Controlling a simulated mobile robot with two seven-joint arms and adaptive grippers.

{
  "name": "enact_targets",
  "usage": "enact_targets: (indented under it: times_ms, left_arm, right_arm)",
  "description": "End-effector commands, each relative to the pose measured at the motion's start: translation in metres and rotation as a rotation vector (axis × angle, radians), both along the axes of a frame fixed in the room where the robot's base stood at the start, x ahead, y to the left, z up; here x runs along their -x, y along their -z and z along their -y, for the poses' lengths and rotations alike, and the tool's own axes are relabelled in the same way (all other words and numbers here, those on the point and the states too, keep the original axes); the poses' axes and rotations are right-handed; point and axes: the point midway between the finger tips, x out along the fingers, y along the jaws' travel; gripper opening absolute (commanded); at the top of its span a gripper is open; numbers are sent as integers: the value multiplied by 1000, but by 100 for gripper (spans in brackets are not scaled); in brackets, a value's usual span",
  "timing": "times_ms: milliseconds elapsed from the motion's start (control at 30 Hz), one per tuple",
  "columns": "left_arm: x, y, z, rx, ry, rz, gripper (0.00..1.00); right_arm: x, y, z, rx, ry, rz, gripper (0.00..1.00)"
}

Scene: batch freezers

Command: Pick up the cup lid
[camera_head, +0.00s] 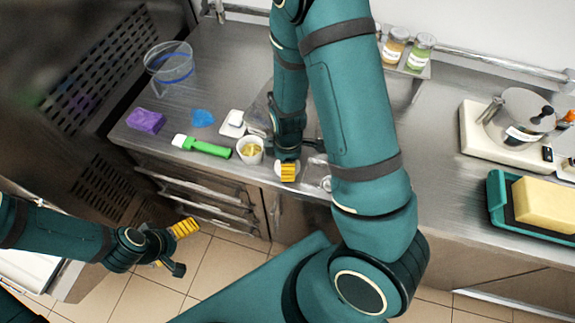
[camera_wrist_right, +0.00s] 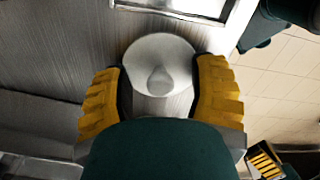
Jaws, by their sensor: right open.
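The cup lid (camera_wrist_right: 160,65) is a white round disc with a raised middle, lying on the steel counter in the right wrist view. My right gripper (camera_wrist_right: 160,95) is open, with one yellow finger on each side of the lid; contact is not clear. In the head view my right gripper (camera_head: 288,172) is low over the counter's front edge and mostly hides the lid. A white cup (camera_head: 250,150) with yellowish contents stands to its left. My left gripper (camera_head: 174,245) is open and empty, over the floor in front of the counter.
Left of the cup are a green-handled tool (camera_head: 208,147), a purple sponge (camera_head: 146,120), a blue cloth (camera_head: 202,118) and a clear container (camera_head: 170,66). At right are a pot (camera_head: 520,115) and a green tray (camera_head: 497,200) with a yellow block. Jars (camera_head: 420,52) stand behind.

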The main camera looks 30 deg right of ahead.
Motion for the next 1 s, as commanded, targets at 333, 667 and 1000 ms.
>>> enact_targets:
  times_ms: [333, 667, 1000]
  left_arm:
    - [0, 0, 0, 0, 0, 0, 100]
    - [0, 0, 0, 0, 0, 0, 100]
    - [0, -3, 0, 0, 0, 0, 100]
  right_arm:
    - [0, 0, 0, 1, 1, 1, 37]
    - [0, 0, 0, 1, 1, 1, 5]
    - [-1, -9, 0, 0, 0, 4, 5]
